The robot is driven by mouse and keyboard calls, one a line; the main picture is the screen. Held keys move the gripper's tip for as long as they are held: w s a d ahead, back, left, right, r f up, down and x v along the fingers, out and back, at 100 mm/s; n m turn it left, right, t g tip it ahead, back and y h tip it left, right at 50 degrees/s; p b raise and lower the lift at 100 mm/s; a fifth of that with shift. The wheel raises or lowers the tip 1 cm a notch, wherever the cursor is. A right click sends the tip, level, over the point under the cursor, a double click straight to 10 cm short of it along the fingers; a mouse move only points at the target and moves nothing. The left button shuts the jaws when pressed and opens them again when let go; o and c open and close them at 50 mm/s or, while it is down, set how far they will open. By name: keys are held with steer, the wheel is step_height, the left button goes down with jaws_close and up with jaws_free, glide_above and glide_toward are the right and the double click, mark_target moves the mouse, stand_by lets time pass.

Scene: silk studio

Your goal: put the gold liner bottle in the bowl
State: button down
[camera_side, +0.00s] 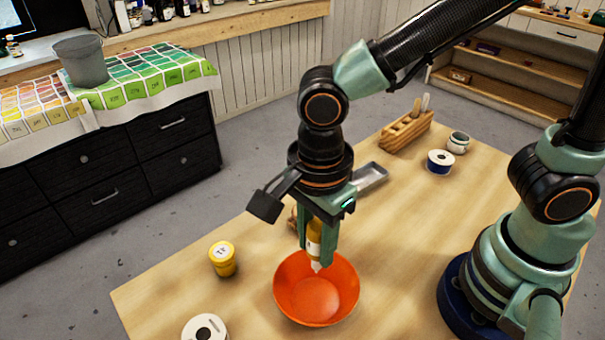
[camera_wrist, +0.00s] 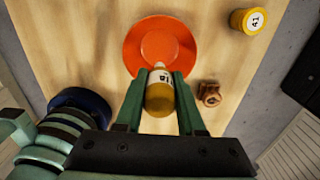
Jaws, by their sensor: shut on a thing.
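The gold liner bottle (camera_side: 314,240) has a gold body and a pale tip that points down. My gripper (camera_side: 317,256) is shut on it and holds it above the back part of the orange bowl (camera_side: 300,305). In the wrist view my gripper's fingers (camera_wrist: 159,95) stand on both sides of the bottle (camera_wrist: 160,97), and the bottle's tip overlaps the near rim of the bowl (camera_wrist: 155,38). The bowl stands upright on the table and looks empty. The fingers hide part of the bottle in the side view.
A yellow jar (camera_side: 222,258) stands left of the bowl, and a white roll (camera_side: 204,330) lies at the front left. A small brown object (camera_wrist: 209,94) sits near the gripper.

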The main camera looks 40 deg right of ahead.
mark_target(315, 268)
steer(key=shift+f, duration=3.1)
steer(key=shift+c, duration=2.2)
jaws_free()
steer(key=shift+r, duration=3.55)
